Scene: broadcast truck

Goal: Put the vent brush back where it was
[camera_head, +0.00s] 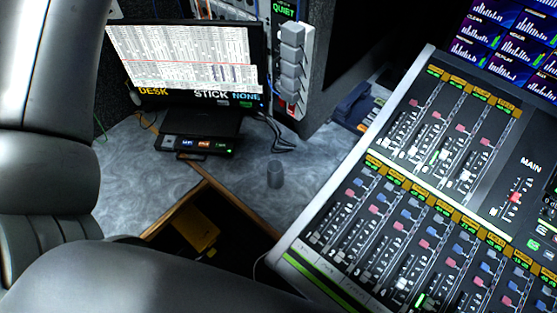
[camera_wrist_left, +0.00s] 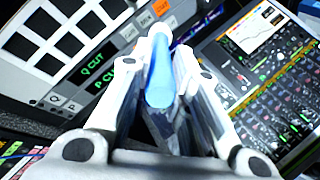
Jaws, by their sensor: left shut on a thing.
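In the left wrist view my left gripper (camera_wrist_left: 165,92) is shut on a light-blue, rounded, handle-like thing (camera_wrist_left: 160,86), which I take to be the vent brush. It sticks up between the two white fingers; no bristles can be made out, and its lower end is hidden. Behind it are a button panel (camera_wrist_left: 75,40) marked "CUT" on the left and a mixing desk on the right. In the head view neither gripper nor the brush shows. My right gripper is in neither view.
In the head view a mixing console (camera_head: 430,190) fills the right. Below is a dark opening with a yellow thing (camera_head: 197,230).

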